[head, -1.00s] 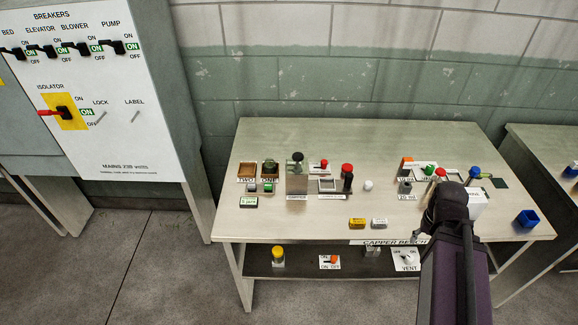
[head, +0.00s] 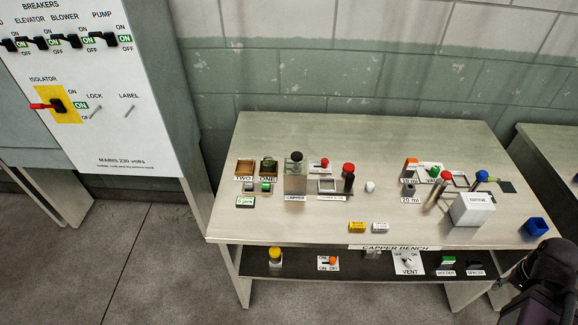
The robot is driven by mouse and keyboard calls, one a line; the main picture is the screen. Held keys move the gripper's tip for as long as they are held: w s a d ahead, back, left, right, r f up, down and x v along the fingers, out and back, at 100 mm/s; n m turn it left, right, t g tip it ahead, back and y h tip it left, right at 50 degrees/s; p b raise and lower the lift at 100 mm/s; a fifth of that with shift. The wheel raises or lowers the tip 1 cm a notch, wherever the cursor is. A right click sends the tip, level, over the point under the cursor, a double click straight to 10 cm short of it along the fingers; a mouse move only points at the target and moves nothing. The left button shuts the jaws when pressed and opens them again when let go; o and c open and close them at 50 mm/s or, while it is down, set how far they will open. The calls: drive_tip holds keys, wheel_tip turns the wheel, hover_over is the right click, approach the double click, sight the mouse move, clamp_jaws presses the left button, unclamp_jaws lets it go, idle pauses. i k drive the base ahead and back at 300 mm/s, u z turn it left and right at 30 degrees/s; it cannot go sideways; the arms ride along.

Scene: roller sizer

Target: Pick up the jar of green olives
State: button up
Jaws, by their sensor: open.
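A small dark-green jar-like thing (head: 268,165) stands in the tray marked ONE at the back left of the bench; it may be the jar of olives, but its contents are too small to tell. A jar with a yellow lid (head: 275,257) stands on the lower shelf at the left; its contents are also unclear. My gripper (head: 550,262) is at the bottom right corner, dark and partly cut off by the frame, far from both. It is open, with nothing seen in it.
The capper bench (head: 300,222) carries a white box (head: 472,209), a blue open cup (head: 536,226), a capper block (head: 296,178) and several small fixtures. The tray marked TWO (head: 245,168) looks empty. The bench's front left is clear. A breaker panel (head: 110,75) stands at the left.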

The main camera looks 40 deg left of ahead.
sight(267, 163)
drive_tip(key=z, duration=0.2)
drive_tip(key=k, duration=1.2)
drive_tip(key=u, duration=1.65)
drive_tip(key=i, duration=0.85)
drive_tip(key=z, duration=0.1)
